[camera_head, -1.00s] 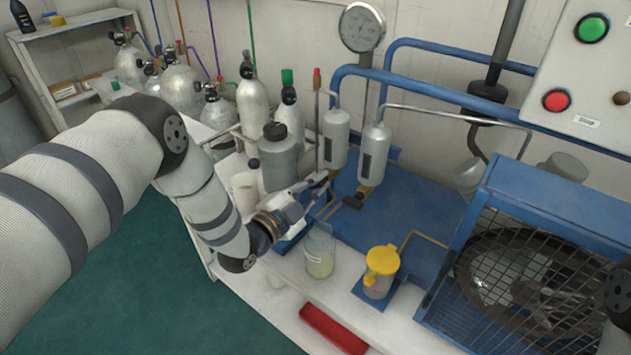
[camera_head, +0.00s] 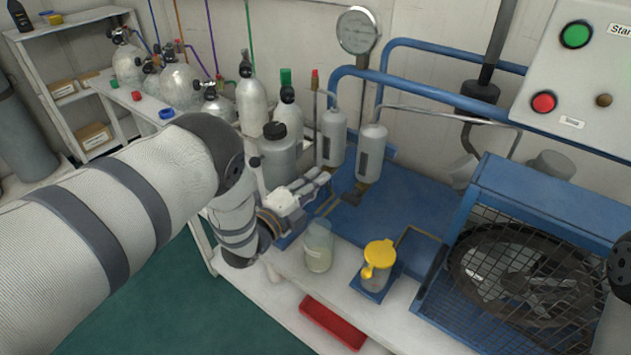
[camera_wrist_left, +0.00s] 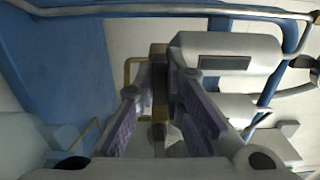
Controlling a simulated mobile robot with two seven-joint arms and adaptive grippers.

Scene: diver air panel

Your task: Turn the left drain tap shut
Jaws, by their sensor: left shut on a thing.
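Two grey filter cylinders hang from the blue pipe frame: the left one (camera_head: 333,140) and the right one (camera_head: 371,153). The left drain tap is at the foot of the left cylinder, largely hidden by my left gripper (camera_head: 322,184) in the head view. In the left wrist view, the gripper's two purple-padded fingers (camera_wrist_left: 163,118) stand on either side of a dark and brass tap part (camera_wrist_left: 159,78), below the cylinder (camera_wrist_left: 225,52). The gripper is shut on this tap; its handle angle is hard to tell. My right gripper is out of view.
A glass jar (camera_head: 318,246) stands just in front of my left gripper. A yellow-lidded cup (camera_head: 377,264) and a red tray (camera_head: 333,322) are nearer the bench front. Gas cylinders (camera_head: 251,96) stand behind left; a caged flywheel (camera_head: 520,268) is at right.

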